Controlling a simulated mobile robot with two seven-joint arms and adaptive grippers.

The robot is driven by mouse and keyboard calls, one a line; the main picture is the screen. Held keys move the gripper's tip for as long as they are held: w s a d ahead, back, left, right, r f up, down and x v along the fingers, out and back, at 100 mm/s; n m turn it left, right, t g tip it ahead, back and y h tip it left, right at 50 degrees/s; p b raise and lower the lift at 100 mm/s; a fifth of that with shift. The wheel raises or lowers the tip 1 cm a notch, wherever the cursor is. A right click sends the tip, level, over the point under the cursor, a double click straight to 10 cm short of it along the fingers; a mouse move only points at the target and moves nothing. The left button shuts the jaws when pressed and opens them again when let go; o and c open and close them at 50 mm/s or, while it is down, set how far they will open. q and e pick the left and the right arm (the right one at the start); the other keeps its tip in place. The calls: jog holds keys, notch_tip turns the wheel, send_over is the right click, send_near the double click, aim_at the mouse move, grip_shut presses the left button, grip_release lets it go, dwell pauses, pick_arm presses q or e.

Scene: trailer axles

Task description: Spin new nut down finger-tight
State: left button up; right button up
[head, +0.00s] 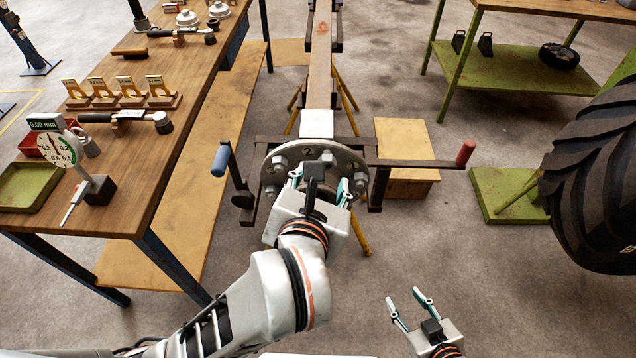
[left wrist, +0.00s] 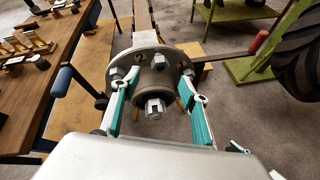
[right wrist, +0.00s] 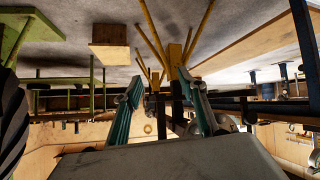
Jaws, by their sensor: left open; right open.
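The wheel hub (head: 338,157) is a round grey flange with several studs and bolts at the end of the axle beam (head: 319,75). In the left wrist view, a silver slotted nut (left wrist: 155,107) sits at the centre of the hub's dark barrel (left wrist: 153,88). My left gripper (head: 322,180) is open in front of the hub. Its teal-padded fingers (left wrist: 154,84) stand on either side of the barrel and nut, apart from the nut. In the head view my left wrist hides the nut. My right gripper (head: 406,298) is open and empty at lower right, well away from the hub.
The wooden bench (head: 150,170) at left holds a dial gauge (head: 62,150), a green tray (head: 28,186), a torque tool (head: 125,118) and yellow tags. A blue-handled crank (head: 221,160) and a red-handled one (head: 466,152) flank the hub. A large tyre (head: 600,180) stands at right.

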aim_at(327, 163)
pick_arm(q)
jog(key=b+x, duration=0.3)
jog(key=x, duration=0.2)
jog(key=shift+w+f, duration=0.1)
jog(key=shift+f, duration=0.25)
jog(key=shift+w+f, duration=0.1)
jog(key=shift+w, duration=0.5)
pick_arm(e)
jog(key=shift+w+d+f, duration=0.25)
jog(key=shift+d+f, duration=0.1)
jog(key=shift+f, duration=0.3)
jog(key=shift+w+d+f, duration=0.2)
jog(key=shift+d+f, duration=0.1)
jog(key=shift+f, duration=0.3)
pick_arm(q)
jog(key=shift+c, duration=0.5)
grip_shut()
jog(key=shift+o, duration=1.9)
grip_release()
pick_arm(e)
jog(key=shift+s+a, duration=0.1)
jog(key=shift+s, duration=0.05)
